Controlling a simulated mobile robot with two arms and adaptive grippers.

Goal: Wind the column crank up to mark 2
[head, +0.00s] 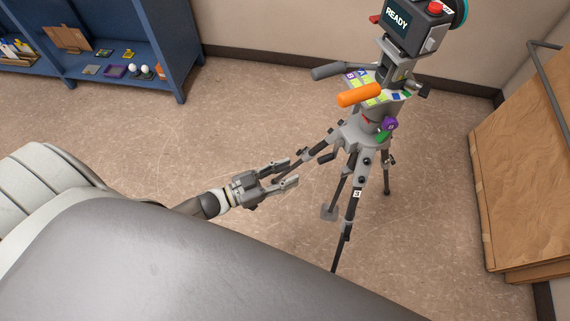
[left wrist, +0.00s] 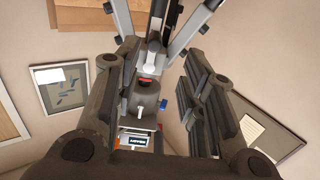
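A grey tripod (head: 357,135) stands upright on the floor with a device (head: 405,28) on top whose screen reads READY. An orange handle (head: 360,95), a grey handle (head: 328,71) and a purple knob (head: 390,124) stick out around its column; I cannot tell which is the crank. The column's mark numbers are not readable. My left gripper (head: 289,173) is open and empty, low and left of the tripod's hub, close to a leg. In the left wrist view the tripod (left wrist: 147,95) appears upside down between the spread fingers. My right gripper is out of view.
A blue shelf (head: 150,45) with small items stands at the back left. A wooden cabinet (head: 525,170) with a metal handle is at the right. The tripod's legs (head: 355,200) spread over the floor near my left gripper. Open floor lies around it.

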